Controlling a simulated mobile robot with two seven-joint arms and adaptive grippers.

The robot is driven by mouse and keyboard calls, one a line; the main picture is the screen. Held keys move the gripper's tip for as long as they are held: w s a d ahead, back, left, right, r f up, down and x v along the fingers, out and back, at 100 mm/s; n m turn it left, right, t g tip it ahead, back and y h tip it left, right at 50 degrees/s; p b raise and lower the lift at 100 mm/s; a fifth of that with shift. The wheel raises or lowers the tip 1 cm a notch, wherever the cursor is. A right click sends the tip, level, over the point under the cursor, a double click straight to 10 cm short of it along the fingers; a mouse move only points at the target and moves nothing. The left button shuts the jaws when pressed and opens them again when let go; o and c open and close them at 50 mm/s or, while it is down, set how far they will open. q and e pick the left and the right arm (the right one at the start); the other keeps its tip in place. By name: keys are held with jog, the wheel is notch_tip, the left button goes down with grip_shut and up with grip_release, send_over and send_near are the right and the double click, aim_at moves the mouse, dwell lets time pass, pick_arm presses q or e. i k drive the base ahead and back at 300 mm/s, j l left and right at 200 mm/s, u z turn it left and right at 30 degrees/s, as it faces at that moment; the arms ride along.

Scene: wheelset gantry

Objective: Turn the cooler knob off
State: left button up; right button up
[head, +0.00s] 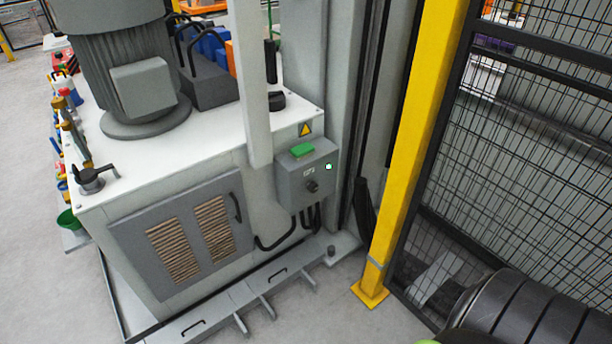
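A small black knob (313,186) sits on the front of a grey control box (290,188). The box is mounted on the front right corner of a white and grey machine cabinet. A small lit green lamp (328,167) is above and to the right of the knob. A small label is just above the knob, too small to read. The knob's pointer direction is too small to tell. Neither of my grippers is in view, and nothing touches the knob.
A yellow post (414,150) and black mesh fence (540,130) stand right of the box. Black cables (309,217) hang beneath the box. A vented door (130,240) is to its left. A large motor (125,70) stands on the cabinet.

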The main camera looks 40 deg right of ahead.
aim_at(312, 187)
jog(key=z, duration=1.25)
